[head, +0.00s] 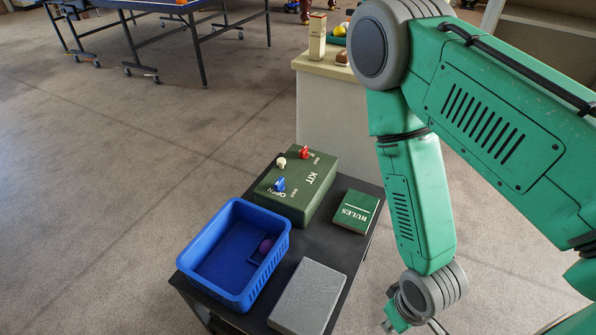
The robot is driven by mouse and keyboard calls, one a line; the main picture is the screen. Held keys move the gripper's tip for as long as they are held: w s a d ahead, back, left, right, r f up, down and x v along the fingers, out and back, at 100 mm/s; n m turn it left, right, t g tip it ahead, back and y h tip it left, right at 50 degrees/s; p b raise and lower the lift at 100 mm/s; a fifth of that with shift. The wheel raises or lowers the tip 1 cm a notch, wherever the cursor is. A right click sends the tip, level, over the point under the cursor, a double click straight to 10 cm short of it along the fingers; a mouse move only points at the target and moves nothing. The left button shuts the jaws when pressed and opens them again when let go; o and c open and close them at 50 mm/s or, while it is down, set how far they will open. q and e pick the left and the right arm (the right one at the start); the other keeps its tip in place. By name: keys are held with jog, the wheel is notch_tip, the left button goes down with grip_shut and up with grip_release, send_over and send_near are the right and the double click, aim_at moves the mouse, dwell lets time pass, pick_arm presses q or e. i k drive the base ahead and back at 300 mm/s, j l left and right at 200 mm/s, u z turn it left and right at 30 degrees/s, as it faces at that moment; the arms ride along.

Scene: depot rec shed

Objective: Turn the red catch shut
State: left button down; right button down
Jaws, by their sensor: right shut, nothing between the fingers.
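A green box marked KIT (310,200) sits on a low dark table. The red catch (304,152) is on its top near the far end, with a SHUT label to its right. Another label beside it is too small to read. A blue catch (279,185) is near the close end, by OPEN and SHUT labels. A pale knob (281,163) stands between them on the left. Which label the red catch points to, I cannot tell. My right gripper (412,324) is low at the bottom edge, partly cut off, shut and empty, well away from the box. My left gripper is out of view.
A pale cabinet (325,112) stands behind. Floor at left is clear.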

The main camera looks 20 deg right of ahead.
aim_at(303, 155)
jog(key=k+l, duration=0.3)
jog(key=l, duration=0.45)
jog(key=k+l+z, duration=0.1)
jog(key=l, duration=0.95)
jog(key=k+z, duration=0.05)
